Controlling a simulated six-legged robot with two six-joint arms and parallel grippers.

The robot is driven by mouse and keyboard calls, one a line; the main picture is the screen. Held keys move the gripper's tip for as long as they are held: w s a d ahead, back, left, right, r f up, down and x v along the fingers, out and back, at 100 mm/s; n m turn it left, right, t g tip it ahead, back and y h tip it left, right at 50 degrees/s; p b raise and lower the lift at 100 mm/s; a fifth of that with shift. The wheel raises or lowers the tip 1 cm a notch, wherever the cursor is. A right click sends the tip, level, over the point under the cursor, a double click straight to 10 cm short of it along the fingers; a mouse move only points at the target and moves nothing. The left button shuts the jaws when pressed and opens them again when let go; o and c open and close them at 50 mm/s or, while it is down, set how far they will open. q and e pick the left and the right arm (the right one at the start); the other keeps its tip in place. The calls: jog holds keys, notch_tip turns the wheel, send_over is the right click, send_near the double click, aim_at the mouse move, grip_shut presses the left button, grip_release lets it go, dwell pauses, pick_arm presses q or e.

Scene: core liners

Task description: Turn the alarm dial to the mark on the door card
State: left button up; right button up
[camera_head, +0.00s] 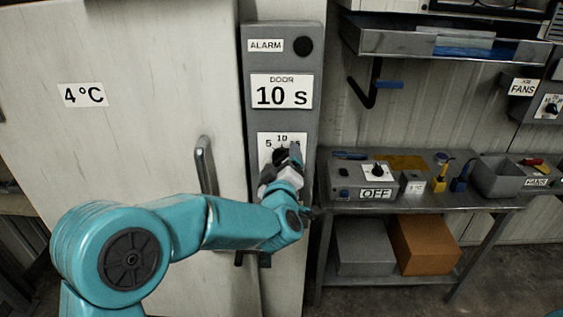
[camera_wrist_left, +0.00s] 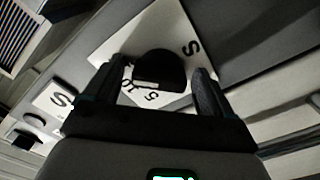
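The alarm dial is a black knob on a white card marked 5, 10 and S; it shows in the left wrist view (camera_wrist_left: 160,68). In the head view the dial card (camera_head: 268,141) is partly hidden behind my left gripper (camera_head: 290,152). The door card (camera_head: 281,92) above it reads "DOOR 10 S". In the wrist view my left gripper (camera_wrist_left: 157,88) is open, one finger on each side of the knob, with gaps visible. A pale mark shows on the knob's lower edge, near the 10 and 5; its exact setting is unclear. My right gripper is out of view.
The grey panel (camera_head: 255,75) carries an "ALARM" label (camera_head: 265,45) and a round black part. A door handle (camera_head: 206,165) stands just left of the panel, near my left arm. A steel bench (camera_head: 420,205) with boxes and an "OFF" dial stands right.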

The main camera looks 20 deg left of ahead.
pick_arm(q)
jog(key=c, duration=0.9)
jog(key=shift+f+b, duration=0.15)
jog(key=shift+b, duration=0.45)
jog(key=n+b, duration=0.6)
jog(key=b, duration=0.3)
jog(key=shift+f, duration=0.15)
jog(key=shift+r+n+b, duration=0.2)
jog(key=shift+n+b, duration=1.2)
jog(key=shift+b, duration=0.05)
jog(key=o, duration=1)
jog(key=shift+r, duration=0.1)
jog(key=shift+s, duration=0.1)
